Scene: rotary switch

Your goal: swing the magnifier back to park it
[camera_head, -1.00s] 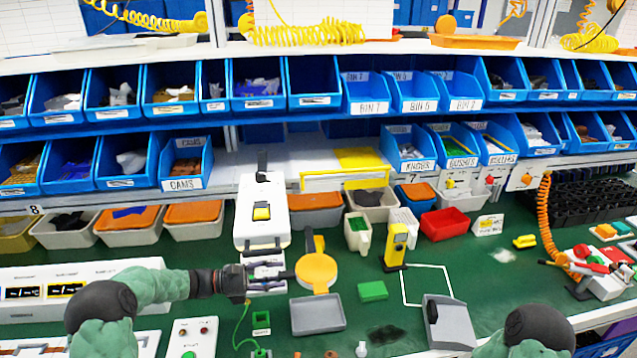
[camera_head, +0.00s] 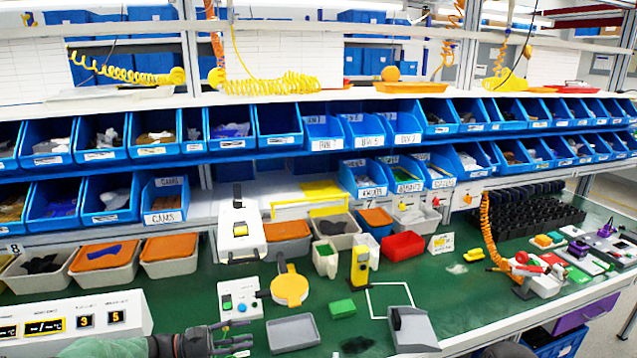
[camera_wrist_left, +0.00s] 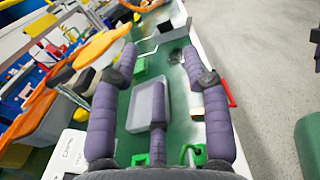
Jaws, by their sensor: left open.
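The magnifier (camera_head: 290,289) has a round yellow head and a yellow arm running back from it. It stands on the green bench, behind the grey tray and right of the white button box. In the left wrist view the yellow magnifier head (camera_wrist_left: 100,46) shows at the upper left, outside the fingers. My left gripper (camera_head: 247,338) is open and empty, low in front of the button box and left of the tray. It is apart from the magnifier. In the left wrist view its purple fingers (camera_wrist_left: 160,62) are spread wide. My right gripper is out of view.
A grey tray (camera_head: 293,333), a green block (camera_head: 342,309) and a yellow device (camera_head: 361,268) stand near the magnifier. The button box (camera_head: 239,299) is close left of it. Parts bins line the back.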

